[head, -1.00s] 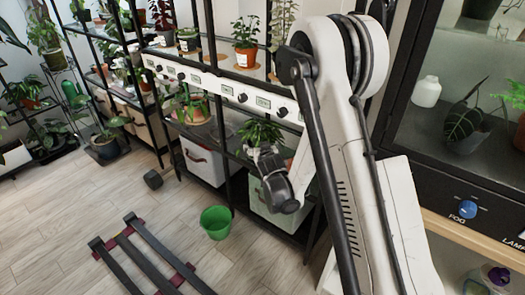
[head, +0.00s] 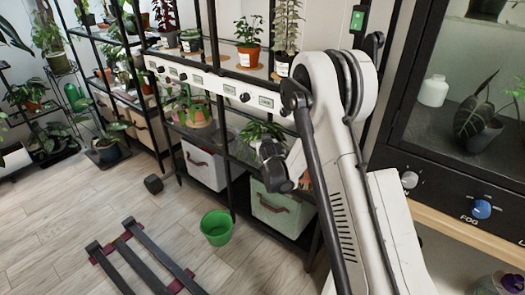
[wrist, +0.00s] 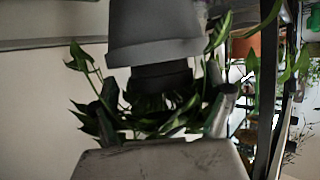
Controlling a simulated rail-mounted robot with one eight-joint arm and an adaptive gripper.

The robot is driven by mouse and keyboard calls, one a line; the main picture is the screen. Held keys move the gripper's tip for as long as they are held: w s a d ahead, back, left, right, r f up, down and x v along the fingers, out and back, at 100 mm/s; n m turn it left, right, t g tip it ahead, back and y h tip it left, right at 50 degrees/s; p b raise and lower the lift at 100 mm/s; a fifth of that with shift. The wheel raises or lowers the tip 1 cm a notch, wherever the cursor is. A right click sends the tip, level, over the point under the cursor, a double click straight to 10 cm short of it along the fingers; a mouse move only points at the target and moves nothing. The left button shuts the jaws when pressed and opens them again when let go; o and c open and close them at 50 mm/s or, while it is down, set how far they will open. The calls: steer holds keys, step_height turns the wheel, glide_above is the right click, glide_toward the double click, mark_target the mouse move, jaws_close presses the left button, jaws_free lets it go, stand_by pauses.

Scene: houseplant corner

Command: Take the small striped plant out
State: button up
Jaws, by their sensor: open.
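A small leafy green plant (head: 262,130) stands on the middle shelf of the black rack in the head view; its stripes are too small to make out. My gripper (head: 277,168) is just in front of and below its leaves. In the wrist view, my gripper (wrist: 165,97) is open, with dark green leaves (wrist: 150,118) around and between its fingers. Whether it touches them I cannot tell. Another plant with dark, pale-veined leaves (head: 472,118) stands in a grey pot inside the glass cabinet at right.
The black rack (head: 228,150) has upright posts and holds several pots above. A white crate (head: 203,165) and a pale green crate (head: 280,215) sit below. A green bucket (head: 216,227) stands on the floor. The cabinet (head: 425,160) is at right; open floor lies left.

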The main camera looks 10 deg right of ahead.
steer(key=shift+x, duration=1)
steer(key=c, duration=1.3)
steer(key=shift+c, duration=0.2)
steer(key=shift+r, duration=0.2)
